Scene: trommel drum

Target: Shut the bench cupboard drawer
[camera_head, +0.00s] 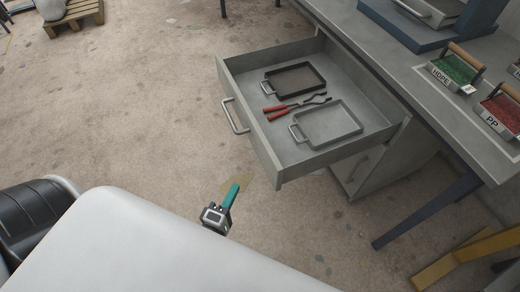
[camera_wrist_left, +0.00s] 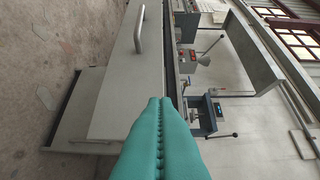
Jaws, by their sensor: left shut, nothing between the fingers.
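The bench cupboard drawer (camera_head: 268,146) stands pulled out from the bench cupboard (camera_head: 362,172) in the head view. Its silver bar handle (camera_head: 235,116) is on the front panel, facing left. Inside lie a dark tray, a grey tray and red-handled pliers. My left gripper (camera_head: 232,195) is below and left of the drawer front, apart from it. Its teal fingers (camera_wrist_left: 152,140) are shut and empty in the left wrist view. That view is turned sideways and shows a grey panel with a handle (camera_wrist_left: 140,30) beyond the fingertips. My right gripper is not in view.
The bench top (camera_head: 400,65) holds a green-filled HDPE bin (camera_head: 456,68), a red-filled PP bin (camera_head: 500,112) and a blue-framed machine (camera_head: 410,30). A dark blue leg (camera_head: 425,212) and a yellow beam (camera_head: 465,255) stand at lower right. The floor left of the drawer is clear.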

